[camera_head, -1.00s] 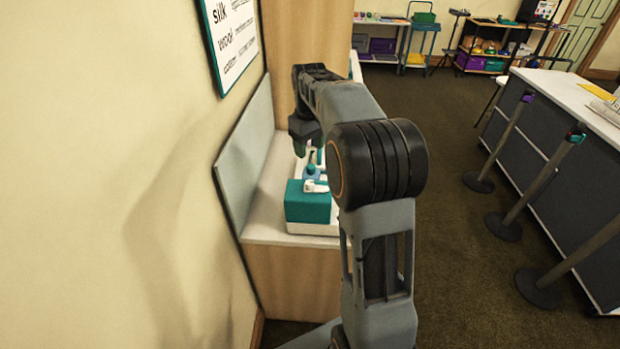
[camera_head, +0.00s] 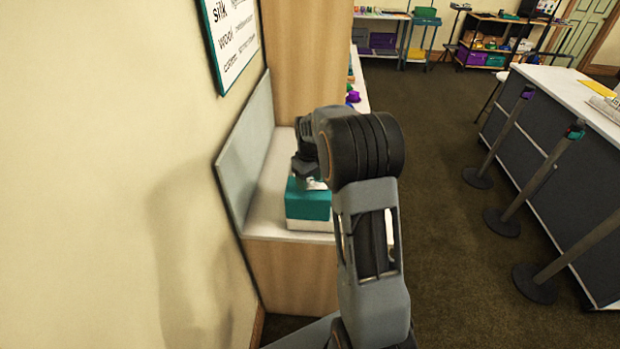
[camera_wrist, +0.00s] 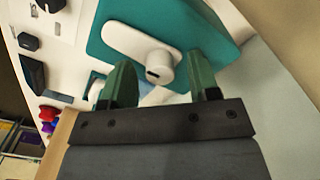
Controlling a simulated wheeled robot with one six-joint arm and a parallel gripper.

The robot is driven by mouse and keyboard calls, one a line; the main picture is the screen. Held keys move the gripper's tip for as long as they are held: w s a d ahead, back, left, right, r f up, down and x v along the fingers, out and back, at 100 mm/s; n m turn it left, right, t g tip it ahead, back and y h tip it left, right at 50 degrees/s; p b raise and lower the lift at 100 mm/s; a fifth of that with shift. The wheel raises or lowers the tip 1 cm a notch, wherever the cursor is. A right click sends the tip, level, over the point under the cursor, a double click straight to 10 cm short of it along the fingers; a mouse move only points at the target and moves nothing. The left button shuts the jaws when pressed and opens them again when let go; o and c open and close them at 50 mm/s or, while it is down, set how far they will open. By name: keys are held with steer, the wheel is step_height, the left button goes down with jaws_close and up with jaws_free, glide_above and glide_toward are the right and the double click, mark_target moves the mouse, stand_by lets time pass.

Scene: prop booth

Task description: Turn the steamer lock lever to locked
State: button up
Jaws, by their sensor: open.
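The steamer (camera_head: 308,205) is a teal box on a white base, standing on the counter. Its teal top fills the upper middle of the wrist view (camera_wrist: 215,30). On it is the white lock lever (camera_wrist: 125,40), a rounded bar with a short round knob at one end that has a dark slot. My gripper (camera_wrist: 160,60) is open, its two green fingers on either side of the knob, with visible gaps. I cannot tell whether the fingers reach down to the knob's height. In the head view, my wrist hides most of the lever.
The white counter (camera_head: 262,215) runs along the wall, with a grey back panel (camera_head: 245,150) on its left. Black parts (camera_wrist: 30,70) sit on a white surface at the wrist view's left. Purple and red items (camera_wrist: 47,120) lie farther along. Floor to the right is open before the posts.

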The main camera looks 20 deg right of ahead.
steer(key=shift+f, duration=0.1)
steer(key=c, duration=0.9)
steer(key=shift+n, duration=0.3)
steer(key=n+b, duration=0.1)
steer(key=n, duration=0.7)
steer(key=shift+n+b, duration=0.3)
steer(key=shift+b, duration=0.05)
steer(key=n, duration=0.4)
steer(key=shift+n+b, duration=0.35)
steer(key=shift+n, duration=2.15)
